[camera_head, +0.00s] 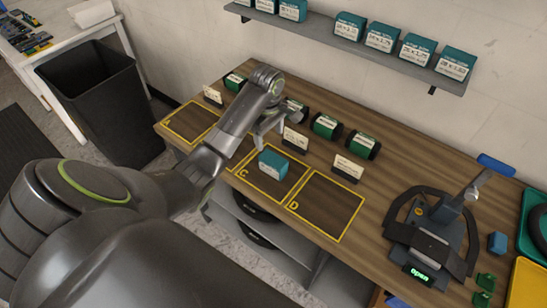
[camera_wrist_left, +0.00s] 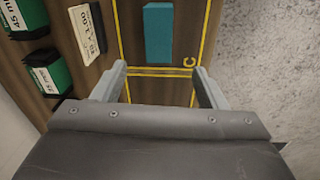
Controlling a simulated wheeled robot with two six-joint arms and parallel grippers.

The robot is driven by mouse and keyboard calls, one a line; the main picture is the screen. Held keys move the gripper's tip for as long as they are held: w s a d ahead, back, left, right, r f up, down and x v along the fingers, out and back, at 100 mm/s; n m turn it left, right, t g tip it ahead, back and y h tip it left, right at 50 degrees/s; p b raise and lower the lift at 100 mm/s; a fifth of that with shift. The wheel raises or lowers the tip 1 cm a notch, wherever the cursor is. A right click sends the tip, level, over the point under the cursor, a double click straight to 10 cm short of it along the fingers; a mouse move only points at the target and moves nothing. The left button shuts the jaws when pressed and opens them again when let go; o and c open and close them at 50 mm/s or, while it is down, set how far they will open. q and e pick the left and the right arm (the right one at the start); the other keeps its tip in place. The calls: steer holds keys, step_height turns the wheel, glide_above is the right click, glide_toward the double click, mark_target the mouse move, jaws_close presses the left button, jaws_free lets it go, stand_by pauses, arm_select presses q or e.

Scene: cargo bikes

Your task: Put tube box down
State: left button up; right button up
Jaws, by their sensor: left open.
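The teal tube box (camera_head: 273,164) with a white label lies inside the yellow-outlined square C (camera_head: 272,196) on the wooden bench. It also shows in the left wrist view (camera_wrist_left: 158,34), beyond my fingertips and between their lines. My left gripper (camera_head: 272,130) is open and empty, above the bench just left of and behind the box, apart from it. In the wrist view its two fingers (camera_wrist_left: 162,84) stand spread with bare wood and yellow line between them. My right gripper is not in view.
Squares A (camera_head: 190,122) and D (camera_head: 325,205) are empty; my arm hides most of the square between A and C. Green-black rolls (camera_head: 326,125) and cards (camera_head: 348,168) stand behind. A black device (camera_head: 430,232) reading "Open" is right. Teal boxes fill a wall shelf (camera_head: 350,45).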

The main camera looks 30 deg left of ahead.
arm_select(q)
step_height(320, 180, up, 2)
steer(key=n, duration=0.1)
steer(key=b, duration=0.7)
glide_above(273, 159)
steer(key=shift+g, duration=0.3)
steer(key=f, duration=0.7)
steer(key=shift+a+f, duration=0.15)
steer(key=shift+a, duration=0.05)
step_height(273, 159, down, 5)
steer(key=shift+r+p, duration=0.15)
steer(key=shift+p, duration=0.3)
steer(key=shift+d+f+p, duration=0.1)
steer(key=shift+f+p, duration=0.2)
steer(key=shift+f, duration=0.25)
steer(key=shift+w+f+p, duration=0.1)
steer(key=shift+f+p, duration=0.25)
steer(key=shift+f, duration=1.75)
steer(key=shift+r, duration=0.1)
steer(key=c, duration=1.2)
